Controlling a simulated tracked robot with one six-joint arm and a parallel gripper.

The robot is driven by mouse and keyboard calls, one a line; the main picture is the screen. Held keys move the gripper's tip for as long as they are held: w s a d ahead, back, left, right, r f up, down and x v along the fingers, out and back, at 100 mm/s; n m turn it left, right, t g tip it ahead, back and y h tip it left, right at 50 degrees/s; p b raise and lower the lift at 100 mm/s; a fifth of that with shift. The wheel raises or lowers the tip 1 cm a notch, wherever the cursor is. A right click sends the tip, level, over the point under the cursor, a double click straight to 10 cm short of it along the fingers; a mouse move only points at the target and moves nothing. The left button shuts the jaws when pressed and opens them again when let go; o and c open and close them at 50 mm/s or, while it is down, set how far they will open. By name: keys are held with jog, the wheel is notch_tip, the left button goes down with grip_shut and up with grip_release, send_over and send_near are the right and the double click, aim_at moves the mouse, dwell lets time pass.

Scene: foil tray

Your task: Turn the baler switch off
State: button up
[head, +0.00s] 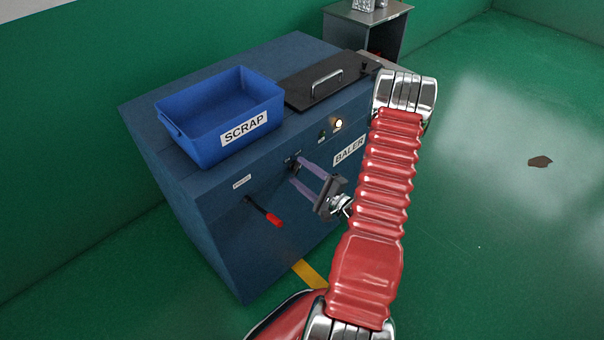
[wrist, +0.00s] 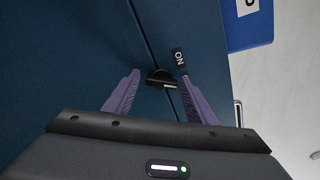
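The baler (head: 200,200) is a dark blue machine labelled BALER on its front. Its switch (wrist: 160,77) is a small black knob with a pale mark, seen in the wrist view beside a black ON label (wrist: 179,59). My gripper (head: 293,171) reaches the front panel in the head view, where its purple fingers partly hide the switch. In the wrist view my gripper (wrist: 160,78) is open, with one fingertip on each side of the knob and gaps showing. I cannot tell whether either finger touches it. A lamp (head: 338,124) on the panel glows warm white.
A red-handled lever (head: 265,212) sticks out of the front, lower left of my gripper. A blue SCRAP bin (head: 183,133) and a black lid (head: 312,95) with a handle are on top. A grey cabinet (head: 352,31) stands behind. Green floor (head: 480,240) to the right is mostly clear.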

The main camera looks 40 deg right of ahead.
jog(key=shift+o, duration=0.9)
jog(key=shift+d, duration=0.1)
jog(key=shift+s, duration=0.55)
jog(key=s, duration=1.2)
jog(key=shift+s+d, duration=0.15)
jog(key=shift+s, duration=0.2)
jog(key=shift+s, duration=0.1)
